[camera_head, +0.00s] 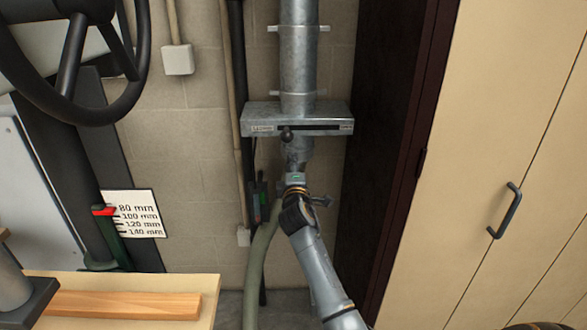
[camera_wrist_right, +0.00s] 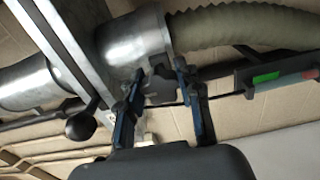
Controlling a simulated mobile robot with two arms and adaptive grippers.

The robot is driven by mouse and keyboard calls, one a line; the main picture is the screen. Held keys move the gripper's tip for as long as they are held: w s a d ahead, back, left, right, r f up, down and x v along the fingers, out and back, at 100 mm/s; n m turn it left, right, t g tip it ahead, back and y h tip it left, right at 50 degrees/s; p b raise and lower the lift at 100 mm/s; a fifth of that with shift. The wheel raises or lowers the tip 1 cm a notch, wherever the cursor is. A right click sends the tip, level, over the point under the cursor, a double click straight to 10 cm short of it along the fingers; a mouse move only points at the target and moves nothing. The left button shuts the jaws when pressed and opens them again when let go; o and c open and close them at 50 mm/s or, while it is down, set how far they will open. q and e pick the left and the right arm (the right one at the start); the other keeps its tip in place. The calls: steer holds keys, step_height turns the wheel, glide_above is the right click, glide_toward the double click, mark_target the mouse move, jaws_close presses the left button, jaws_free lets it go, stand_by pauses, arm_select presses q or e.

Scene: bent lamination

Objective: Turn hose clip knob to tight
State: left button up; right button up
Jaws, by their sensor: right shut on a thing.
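The hose clip knob (camera_wrist_right: 160,88) is a small dark lobed knob beside the metal collar (camera_wrist_right: 133,45) where the ribbed hose (camera_wrist_right: 240,30) joins the pipe. My right gripper (camera_wrist_right: 159,75) has its two blue-black fingers on either side of the knob, shut on it. In the head view my right arm reaches up from the bottom, with the right gripper (camera_head: 295,182) just below the pipe's lower end. The gripper and wrist hide the knob and most of the clip there. The grey-green hose (camera_head: 258,265) hangs down to the left. My left gripper is not in view.
A metal gate box (camera_head: 297,117) with a dark ball handle (camera_head: 287,134) sits just above the gripper. A green-and-red marked indicator (camera_wrist_right: 275,78) is right of the fingers. A cream cabinet (camera_head: 480,130) stands right, a workbench (camera_head: 120,285) lower left.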

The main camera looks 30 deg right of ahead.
steer(key=shift+f, duration=0.1)
steer(key=o, duration=1.2)
steer(key=shift+c, duration=0.2)
steer(key=v, duration=1.2)
steer(key=shift+d, duration=0.1)
